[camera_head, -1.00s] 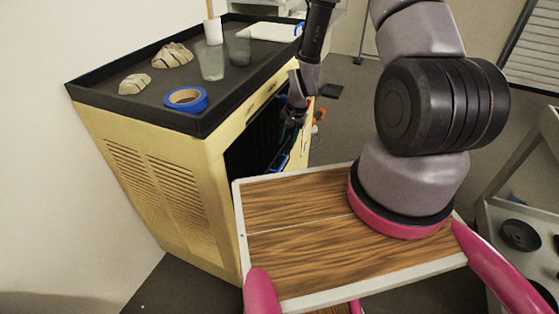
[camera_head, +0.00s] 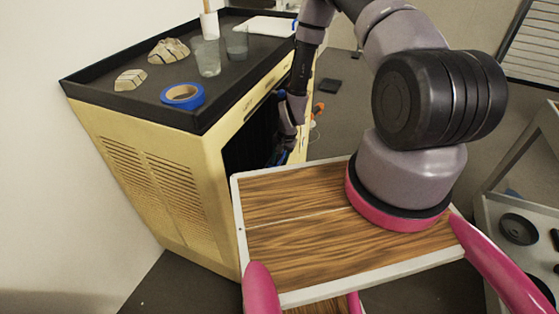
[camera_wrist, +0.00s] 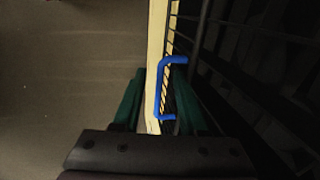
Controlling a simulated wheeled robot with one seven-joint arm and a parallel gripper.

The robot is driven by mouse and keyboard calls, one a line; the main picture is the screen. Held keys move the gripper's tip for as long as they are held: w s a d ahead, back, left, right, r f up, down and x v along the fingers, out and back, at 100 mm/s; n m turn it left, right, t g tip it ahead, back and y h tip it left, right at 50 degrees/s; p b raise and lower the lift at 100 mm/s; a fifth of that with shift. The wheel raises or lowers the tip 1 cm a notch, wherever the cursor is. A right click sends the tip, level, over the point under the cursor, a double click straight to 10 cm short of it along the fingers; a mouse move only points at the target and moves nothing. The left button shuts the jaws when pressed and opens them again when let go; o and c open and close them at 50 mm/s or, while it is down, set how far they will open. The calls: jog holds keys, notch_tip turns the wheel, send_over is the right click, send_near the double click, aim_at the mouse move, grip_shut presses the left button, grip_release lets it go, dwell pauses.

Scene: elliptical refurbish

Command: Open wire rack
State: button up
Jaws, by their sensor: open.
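The wire rack (camera_wrist: 215,30) shows in the wrist view as dark bars right of a pale yellow strip. Its blue handle (camera_wrist: 161,90) is a bracket-shaped bar near the picture's middle. My gripper (camera_wrist: 163,85) is open, with one green finger on each side of the handle's lower part; I cannot tell whether either touches it. In the head view my gripper (camera_head: 279,156) reaches down at the open front of the yellow cabinet (camera_head: 165,180). There the rack is mostly hidden in the dark interior and behind my arm.
A grey cart (camera_head: 500,205) stands at the right. Floor left of the handle in the wrist view is clear.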

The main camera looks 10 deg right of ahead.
grip_shut()
dwell(1.4)
